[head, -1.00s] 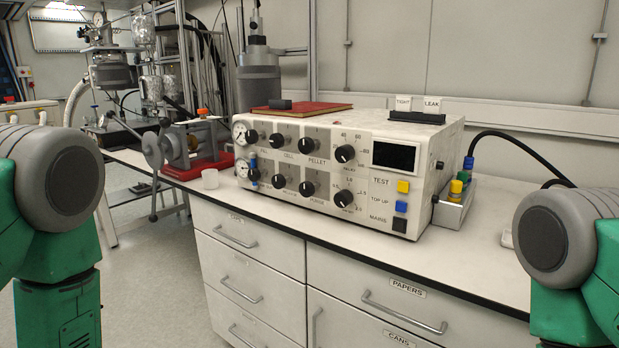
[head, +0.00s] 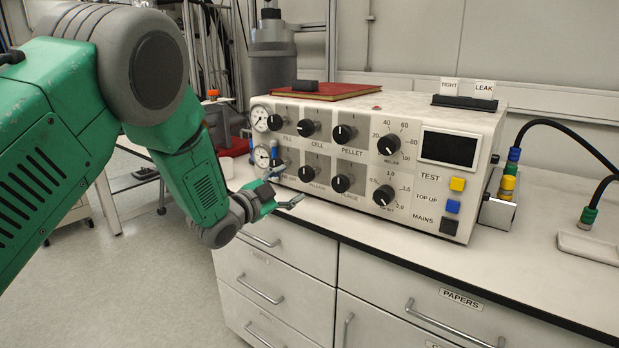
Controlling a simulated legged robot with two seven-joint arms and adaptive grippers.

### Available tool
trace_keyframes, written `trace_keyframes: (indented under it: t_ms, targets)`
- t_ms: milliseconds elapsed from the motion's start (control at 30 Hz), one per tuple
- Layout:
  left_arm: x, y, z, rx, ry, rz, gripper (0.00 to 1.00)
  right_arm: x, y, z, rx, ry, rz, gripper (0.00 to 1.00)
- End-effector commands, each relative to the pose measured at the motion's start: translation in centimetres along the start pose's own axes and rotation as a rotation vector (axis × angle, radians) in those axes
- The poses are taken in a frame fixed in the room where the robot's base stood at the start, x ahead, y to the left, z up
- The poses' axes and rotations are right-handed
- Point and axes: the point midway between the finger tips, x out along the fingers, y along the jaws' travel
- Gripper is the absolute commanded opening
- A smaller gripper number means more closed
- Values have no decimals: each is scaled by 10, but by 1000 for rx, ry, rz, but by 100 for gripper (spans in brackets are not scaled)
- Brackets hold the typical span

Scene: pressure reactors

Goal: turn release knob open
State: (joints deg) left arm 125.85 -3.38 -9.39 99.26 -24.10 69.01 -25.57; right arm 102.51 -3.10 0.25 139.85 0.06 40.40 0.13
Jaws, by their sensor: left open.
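A white control box (head: 462,190) stands on the bench, with two rows of black knobs on its front. A lower-row knob (head: 307,174) has a small label that seems to read RELEASE, though it is blurred. Its white mark points to the left. Another lower knob (head: 340,183) sits to its right. My left gripper (head: 288,186) is open and empty, in front of the panel's lower left part. Its fingers point right towards the lower-row knobs and seem apart from them. It partly hides the panel's lower left corner. My right gripper is out of view.
A red book (head: 350,91) lies on top of the box. Small TIGHT and LEAK cards (head: 467,90) stand in a black holder there. A grey tray (head: 590,246) and cabled fittings (head: 503,195) are to the right. The bench (head: 410,258) front is mostly clear.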

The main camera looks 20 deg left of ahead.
Motion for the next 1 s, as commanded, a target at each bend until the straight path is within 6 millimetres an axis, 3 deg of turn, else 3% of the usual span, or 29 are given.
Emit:
trace_keyframes:
  t_ms: [100, 333, 500, 800, 867, 933, 967, 1000]
  targets:
    - [27, 1, 1, -1, 3, 0, 58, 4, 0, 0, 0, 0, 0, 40]
    - [63, 2, 1, -1, 0, 1, 58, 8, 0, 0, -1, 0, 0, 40]
    - [74, 1, -1, 0, -1, 1, 58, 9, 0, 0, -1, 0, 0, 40]
    - [76, 1, 0, -2, -2, 1, 58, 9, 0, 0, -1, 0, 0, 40]
    - [76, 1, 0, -2, -2, 1, 40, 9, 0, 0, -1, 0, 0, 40]
    - [76, 1, 0, -2, -2, 1, 16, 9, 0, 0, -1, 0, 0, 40]
    - [76, 1, 0, -2, -2, 1, 8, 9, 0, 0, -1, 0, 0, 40]
    - [76, 1, 0, -2, -2, 2, 8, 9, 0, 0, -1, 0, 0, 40]
